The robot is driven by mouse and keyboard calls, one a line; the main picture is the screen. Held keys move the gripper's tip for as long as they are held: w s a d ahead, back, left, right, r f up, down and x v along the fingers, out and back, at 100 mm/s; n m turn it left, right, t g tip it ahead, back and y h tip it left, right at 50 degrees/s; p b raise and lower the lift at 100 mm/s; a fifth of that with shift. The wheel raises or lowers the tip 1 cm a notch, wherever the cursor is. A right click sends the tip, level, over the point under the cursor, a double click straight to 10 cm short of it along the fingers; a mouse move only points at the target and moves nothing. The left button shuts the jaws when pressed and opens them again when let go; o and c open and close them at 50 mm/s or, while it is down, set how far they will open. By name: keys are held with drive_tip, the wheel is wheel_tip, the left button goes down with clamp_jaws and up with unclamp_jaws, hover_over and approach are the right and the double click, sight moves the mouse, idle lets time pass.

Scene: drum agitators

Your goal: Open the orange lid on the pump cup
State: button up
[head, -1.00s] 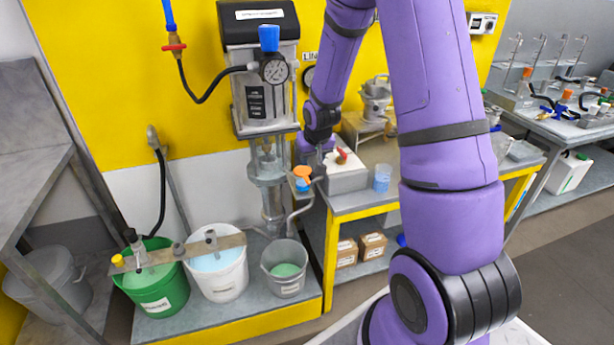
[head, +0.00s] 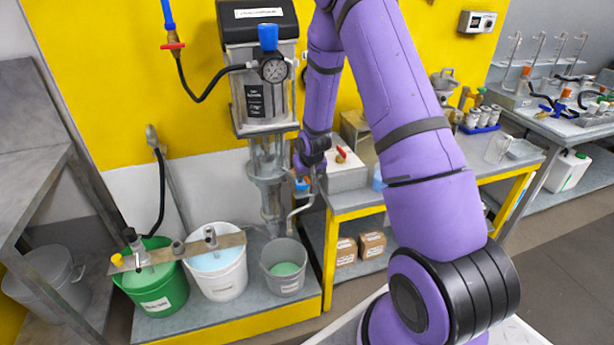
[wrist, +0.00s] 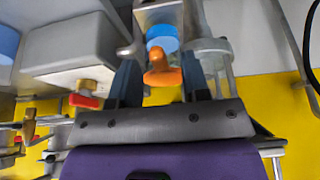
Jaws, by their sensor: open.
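The orange lid (wrist: 163,72) shows in the wrist view as a rounded knob-like piece against the blue pump cup (wrist: 163,38). My gripper (wrist: 160,67) is open, with one dark finger on each side of the lid. I cannot tell whether either finger touches it. In the head view the blue of the cup (head: 301,185) shows low beside the pump's metal column. My arm's end covers most of the lid there.
A red-handled valve (head: 342,153) sits on the grey box right of my gripper. A metal pipe (head: 299,208) runs close below the cup. The grey bucket (head: 284,268), white bucket (head: 218,277) and green bucket (head: 157,295) stand on the platform below.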

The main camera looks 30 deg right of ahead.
drive_tip(key=shift+f, duration=0.15)
clamp_jaws()
drive_tip(key=shift+w, duration=0.1)
drive_tip(key=shift+w+d+r+g+y, duration=0.1)
drive_tip(key=shift+w+r+g+y, duration=0.2)
drive_tip(key=shift+r+g, duration=0.5)
drive_tip(key=shift+w+d+r+g+y, duration=0.1)
drive_tip(key=shift+w+r+g+y, duration=0.15)
drive_tip(key=shift+r+g, duration=0.55)
drive_tip(key=shift+w+d+r+g+y, duration=0.2)
drive_tip(key=shift+w+r+g, duration=0.3)
drive_tip(key=shift+g, duration=0.45)
drive_tip(key=shift+w+d+r+g+y, duration=0.1)
drive_tip(key=shift+w+r+g+y, duration=0.15)
drive_tip(key=shift+w+r+g, duration=0.5)
drive_tip(key=shift+s+f, duration=0.25)
drive_tip(key=shift+s, duration=0.05)
